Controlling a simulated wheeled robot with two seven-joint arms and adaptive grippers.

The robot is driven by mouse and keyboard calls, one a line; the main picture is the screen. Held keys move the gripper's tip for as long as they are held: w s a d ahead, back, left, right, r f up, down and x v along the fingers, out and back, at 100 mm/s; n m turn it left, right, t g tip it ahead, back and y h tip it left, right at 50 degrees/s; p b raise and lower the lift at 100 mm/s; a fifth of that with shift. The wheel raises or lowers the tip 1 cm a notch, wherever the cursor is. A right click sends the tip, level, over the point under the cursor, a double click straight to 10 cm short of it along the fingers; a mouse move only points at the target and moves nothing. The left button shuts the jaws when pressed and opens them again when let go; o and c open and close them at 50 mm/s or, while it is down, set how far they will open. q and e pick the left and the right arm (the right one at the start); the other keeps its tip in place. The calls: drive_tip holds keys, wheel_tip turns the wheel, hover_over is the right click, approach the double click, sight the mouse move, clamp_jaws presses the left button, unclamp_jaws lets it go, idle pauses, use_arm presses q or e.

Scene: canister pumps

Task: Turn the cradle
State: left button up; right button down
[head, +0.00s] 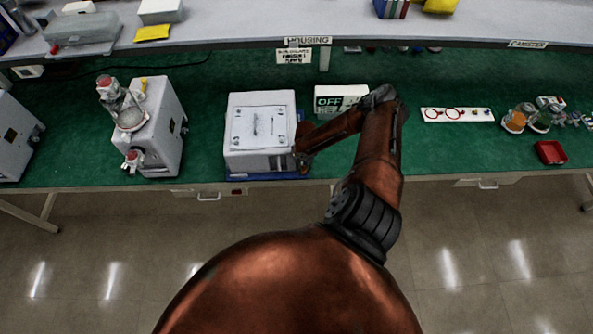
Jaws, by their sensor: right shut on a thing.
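The blue cradle (262,177) lies flat on the green bench near its front edge. Only its blue rim shows, because a white box-shaped housing (261,160) sits on it. A sheet with a drawing covers much of the housing's top. My right gripper (303,163) is at the right side of the housing and cradle, low down, and is shut on the cradle's right side. The exact grip is small and partly hidden by my own gripper and arm. My left gripper is not in the head view.
A white pump unit with glassware (162,125) stands to the left, with free green mat between. A shelf (240,28) runs along the back.

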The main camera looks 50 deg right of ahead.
drive_tip(key=shift+s+d, duration=0.15)
drive_tip(key=shift+d, duration=0.3)
drive_tip(key=c, duration=1.7)
unclamp_jaws()
drive_tip(key=shift+a, duration=0.1)
drive_tip(key=shift+a, duration=0.1)
drive_tip(key=shift+r, duration=0.2)
wheel_tip(320, 180, up, 12)
drive_tip(key=shift+f, duration=0.2)
